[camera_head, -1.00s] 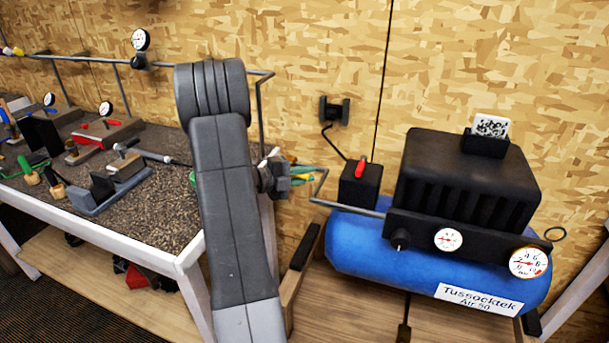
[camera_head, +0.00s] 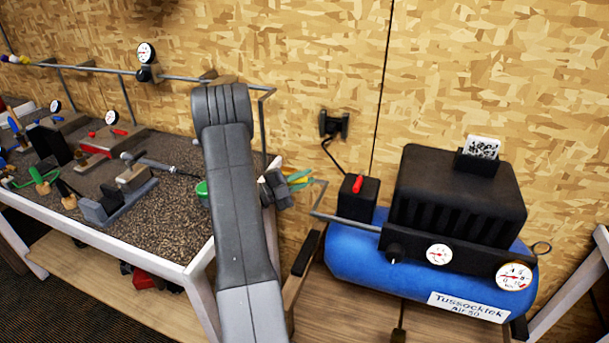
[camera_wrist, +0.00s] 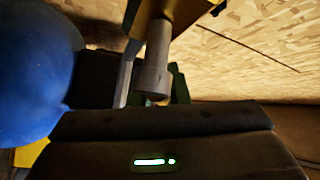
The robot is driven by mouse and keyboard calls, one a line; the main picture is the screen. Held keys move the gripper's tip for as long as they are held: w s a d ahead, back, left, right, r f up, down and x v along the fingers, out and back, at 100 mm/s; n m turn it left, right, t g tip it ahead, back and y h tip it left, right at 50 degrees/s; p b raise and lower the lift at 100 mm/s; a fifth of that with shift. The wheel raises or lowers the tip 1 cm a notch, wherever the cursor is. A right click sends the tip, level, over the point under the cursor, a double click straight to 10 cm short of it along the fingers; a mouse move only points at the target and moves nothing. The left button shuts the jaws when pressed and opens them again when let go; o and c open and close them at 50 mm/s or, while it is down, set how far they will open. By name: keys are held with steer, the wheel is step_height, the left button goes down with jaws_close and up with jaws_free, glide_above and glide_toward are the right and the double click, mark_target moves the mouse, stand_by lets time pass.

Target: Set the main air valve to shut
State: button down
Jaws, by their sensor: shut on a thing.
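My gripper (camera_head: 297,181) is beside the end of my arm, between the bench and the blue compressor, where the air pipe drops from the wall rail. It is shut on the main air valve's handle, a yellow part (camera_wrist: 145,18) at the top of the wrist view. A grey cylindrical fitting (camera_wrist: 153,75) stands below the yellow part, with green pieces behind it. In the head view, yellow and green pieces show at the gripper, too small to separate. Most of the valve is hidden by my gripper and arm, so its exact angle is unclear.
The blue compressor tank (camera_head: 355,262) stands at right, with a black box with a red switch (camera_head: 357,184), and gauges. A bent grey pipe (camera_head: 345,219) runs close by the gripper. A bench (camera_head: 185,190) with tools and clamps lies left. The board wall is close behind.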

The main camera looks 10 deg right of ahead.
steer(key=shift+a+r+n+h+p, duration=0.1)
steer(key=shift+r+n+h+p, duration=0.2)
steer(key=shift+n, duration=0.1)
steer(key=shift+t, duration=0.3)
steer(key=c, duration=1.4)
jaws_free()
step_height(320, 180, up, 10)
steer(key=shift+f, duration=0.1)
